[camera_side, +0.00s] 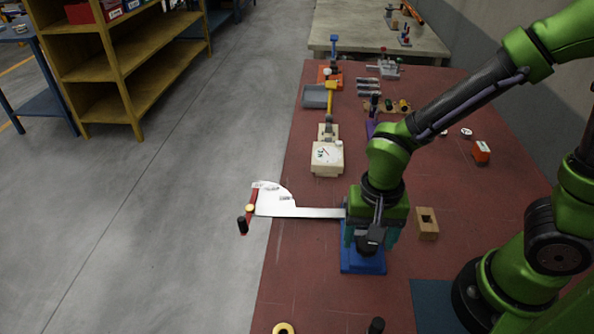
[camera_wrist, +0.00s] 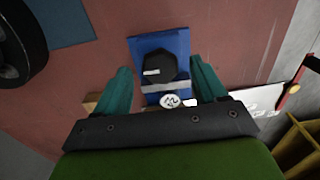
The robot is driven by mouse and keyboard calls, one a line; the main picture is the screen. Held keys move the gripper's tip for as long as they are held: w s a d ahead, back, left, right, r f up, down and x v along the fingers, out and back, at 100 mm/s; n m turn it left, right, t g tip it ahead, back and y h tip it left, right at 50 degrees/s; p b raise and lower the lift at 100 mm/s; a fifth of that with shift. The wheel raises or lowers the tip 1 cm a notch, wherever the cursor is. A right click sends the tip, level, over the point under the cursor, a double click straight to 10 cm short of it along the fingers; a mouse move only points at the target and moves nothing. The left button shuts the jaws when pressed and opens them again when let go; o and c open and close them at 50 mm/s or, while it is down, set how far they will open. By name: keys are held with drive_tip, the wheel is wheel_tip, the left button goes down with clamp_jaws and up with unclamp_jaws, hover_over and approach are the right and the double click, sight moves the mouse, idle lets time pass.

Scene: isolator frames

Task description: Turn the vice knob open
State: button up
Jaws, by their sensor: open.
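The vice is a blue block on the red table; its base (camera_side: 362,266) shows below my gripper in the side view. In the wrist view the blue body (camera_wrist: 150,44) carries a dark, many-sided knob (camera_wrist: 158,66) with a short white mark on its left part. My gripper (camera_wrist: 160,68) is open, with one teal finger on each side of the knob and visible gaps between.
Left of the vice, a white plate (camera_side: 274,199) with a red lever (camera_side: 251,205) overhangs the table edge. A wooden block with a hole (camera_side: 428,223) stands close on the right. A beige block (camera_side: 327,158) and several tools lie farther back. A yellow ring (camera_side: 283,328) is in front.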

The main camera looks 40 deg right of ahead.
sight(366, 242)
wheel_tip(366, 242, up, 16)
idle(0.4)
drive_tip(key=shift+r, duration=0.1)
drive_tip(key=d+r+n+t+y, duration=0.2)
drive_tip(key=d+n+t, duration=0.2)
drive_tip(key=d+t, duration=0.3)
drive_tip(key=shift+d+n, duration=0.4)
drive_tip(key=shift+d, duration=0.45)
drive_tip(key=shift+w, duration=0.1)
